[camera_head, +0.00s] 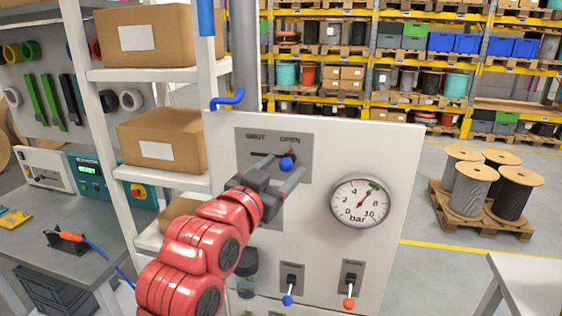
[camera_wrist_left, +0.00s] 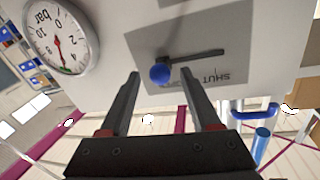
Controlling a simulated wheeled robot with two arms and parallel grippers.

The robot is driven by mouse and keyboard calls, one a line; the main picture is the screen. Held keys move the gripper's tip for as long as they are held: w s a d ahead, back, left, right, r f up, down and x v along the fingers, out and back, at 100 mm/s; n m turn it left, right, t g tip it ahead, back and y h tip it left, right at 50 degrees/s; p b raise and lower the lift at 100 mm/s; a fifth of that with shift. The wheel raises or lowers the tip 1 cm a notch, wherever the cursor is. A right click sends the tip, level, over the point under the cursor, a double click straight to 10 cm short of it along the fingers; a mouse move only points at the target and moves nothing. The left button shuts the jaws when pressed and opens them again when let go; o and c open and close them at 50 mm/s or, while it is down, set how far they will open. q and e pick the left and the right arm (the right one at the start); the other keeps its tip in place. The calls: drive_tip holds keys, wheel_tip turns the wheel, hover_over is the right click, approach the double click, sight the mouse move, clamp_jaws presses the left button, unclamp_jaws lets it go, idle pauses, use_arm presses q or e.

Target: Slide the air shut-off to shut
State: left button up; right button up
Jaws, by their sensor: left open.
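The air shut-off is a grey plate (camera_head: 245,142) on a white panel, marked SHUT at left and OPEN at right, with a dark horizontal slot. Its blue knob (camera_head: 287,164) is at the OPEN end. In the left wrist view the picture is turned over; the knob (camera_wrist_left: 160,74) is at the left end of the slot (camera_wrist_left: 205,56), with SHUT lettering to the right. My left gripper (camera_head: 283,172) is open in front of the plate, its fingertips (camera_wrist_left: 160,80) appearing either side of the knob. I cannot tell whether they touch it. My right gripper is out of view.
A round pressure gauge (camera_head: 359,203) is right of the plate. Below are a blue-tipped lever (camera_head: 288,299) and an orange-tipped lever (camera_head: 349,303). A blue pipe (camera_head: 228,100) sticks out at the panel's upper left. Shelves with cardboard boxes (camera_head: 160,140) stand at left.

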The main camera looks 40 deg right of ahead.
use_arm(q)
drive_tip(key=shift+w+d, duration=0.1)
clamp_jaws()
idle(0.3)
drive_tip(key=shift+f, duration=0.1)
idle(1.0)
